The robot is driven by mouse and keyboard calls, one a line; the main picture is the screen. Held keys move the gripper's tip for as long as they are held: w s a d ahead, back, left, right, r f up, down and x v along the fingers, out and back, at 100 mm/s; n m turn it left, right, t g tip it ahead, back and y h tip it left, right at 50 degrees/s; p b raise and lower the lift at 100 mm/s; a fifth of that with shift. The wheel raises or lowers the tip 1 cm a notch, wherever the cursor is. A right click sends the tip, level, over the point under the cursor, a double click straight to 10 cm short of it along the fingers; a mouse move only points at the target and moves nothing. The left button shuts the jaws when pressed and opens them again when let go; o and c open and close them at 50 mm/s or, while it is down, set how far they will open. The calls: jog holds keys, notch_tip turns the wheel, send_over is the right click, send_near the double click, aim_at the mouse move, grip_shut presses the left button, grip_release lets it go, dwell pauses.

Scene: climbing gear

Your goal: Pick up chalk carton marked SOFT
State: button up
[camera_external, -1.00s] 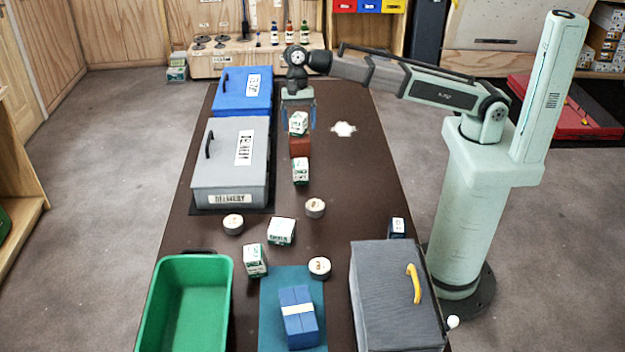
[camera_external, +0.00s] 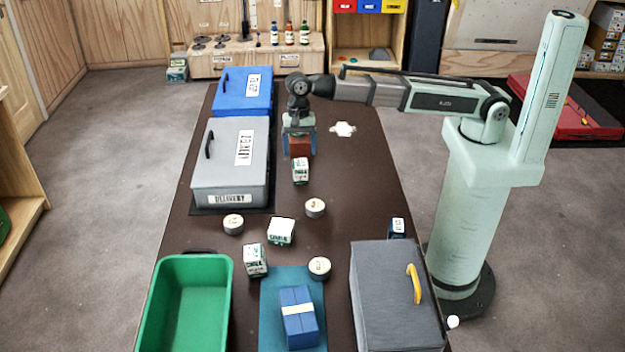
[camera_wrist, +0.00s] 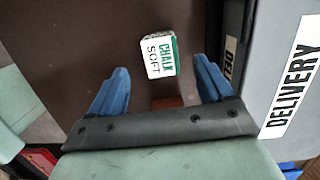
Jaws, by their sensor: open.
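A small white and green carton (camera_wrist: 160,55) marked CHALK SOFT lies in the wrist view, beyond my fingertips and between their lines. By its place beside the red-brown block, it matches the carton (camera_external: 300,170) in front of that block in the external view, where its print is too small to read. My gripper (camera_external: 299,147) is open and low over the red-brown block (camera_external: 299,149). Its blue fingers also show in the wrist view (camera_wrist: 160,72), apart from the carton, with a bit of the block (camera_wrist: 166,102) between them.
A grey DELIVERY case (camera_external: 230,165) and a blue case (camera_external: 243,90) stand left of my gripper. More cartons (camera_external: 281,231) (camera_external: 255,260), round tins (camera_external: 315,207), a green bin (camera_external: 225,300) and a dark grey case (camera_external: 395,300) lie nearer.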

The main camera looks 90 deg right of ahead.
aim_at(300, 164)
jog(key=shift+a+f, duration=0.2)
jog(key=shift+f, duration=0.95)
jog(key=shift+a+f, duration=0.15)
jog(key=shift+f, duration=3.65)
jog(key=c, duration=1.1)
jog(key=shift+r, duration=0.15)
